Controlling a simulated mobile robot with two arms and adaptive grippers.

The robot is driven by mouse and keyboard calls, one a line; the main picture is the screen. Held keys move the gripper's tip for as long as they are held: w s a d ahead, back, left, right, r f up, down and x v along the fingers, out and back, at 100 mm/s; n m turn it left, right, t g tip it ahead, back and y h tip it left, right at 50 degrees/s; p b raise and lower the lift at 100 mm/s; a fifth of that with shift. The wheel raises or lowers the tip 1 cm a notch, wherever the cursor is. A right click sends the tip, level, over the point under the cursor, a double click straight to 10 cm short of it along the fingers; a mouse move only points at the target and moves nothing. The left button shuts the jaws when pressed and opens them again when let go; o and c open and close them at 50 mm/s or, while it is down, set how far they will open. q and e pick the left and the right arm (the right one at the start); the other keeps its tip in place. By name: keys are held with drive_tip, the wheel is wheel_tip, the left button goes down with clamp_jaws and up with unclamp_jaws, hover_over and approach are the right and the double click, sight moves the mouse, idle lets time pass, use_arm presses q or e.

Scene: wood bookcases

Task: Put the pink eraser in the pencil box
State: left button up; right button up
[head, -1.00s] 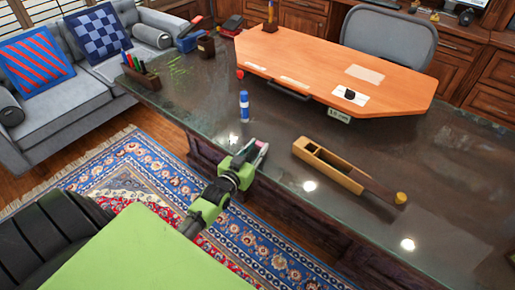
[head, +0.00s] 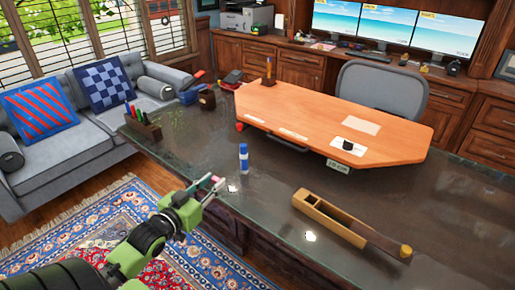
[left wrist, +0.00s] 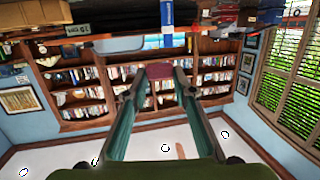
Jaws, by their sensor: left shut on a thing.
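My left gripper (head: 216,185) is at the near left edge of the dark desk in the head view. It is shut on the pink eraser (head: 219,183), of which only a small pink part shows. In the left wrist view the eraser (left wrist: 160,73) is a dark pink block between the fingertips (left wrist: 160,80). The wooden pencil box (head: 325,213) lies on the desk, right of the gripper and apart from it. Its left part shows an open dark hollow. A dark brown strip with a yellowish round end reaches to the right. My right gripper is not in view.
A blue and white glue stick (head: 243,158) stands upright between the gripper and the orange board (head: 330,118). A pen holder (head: 143,124) stands at the desk's left end. Desk surface around the pencil box is clear.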

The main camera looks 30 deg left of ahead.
use_arm(q)
drive_tip(key=shift+s+r, duration=0.1)
drive_tip(key=s+d+r+m+g+h, duration=0.1)
drive_tip(key=s+d+r+m+h, duration=0.15)
drive_tip(key=d, duration=0.65)
drive_tip(key=s+d+r+m+h, duration=0.2)
drive_tip(key=d+r+h, duration=0.15)
drive_tip(key=d, duration=0.55)
drive_tip(key=s+d+r+m+g+h, duration=0.1)
drive_tip(key=s+d+r+m+h, duration=0.2)
drive_tip(key=d, duration=0.6)
drive_tip(key=w+a+f+n+y, duration=0.2)
drive_tip(key=a+f+y, duration=0.1)
drive_tip(key=a, duration=0.6)
drive_tip(key=w+a+f+n+t+y, duration=0.1)
drive_tip(key=w+a+f+n+y, duration=0.2)
drive_tip(key=a, duration=0.6)
drive_tip(key=w+a+f+n+t+y, duration=0.1)
drive_tip(key=w+a+f+n+y, duration=0.1)
drive_tip(key=a, duration=0.7)
drive_tip(key=shift+w+a+f+n+y, duration=0.15)
drive_tip(key=shift+w+f+n+y, duration=0.1)
drive_tip(key=shift+f+y, duration=0.3)
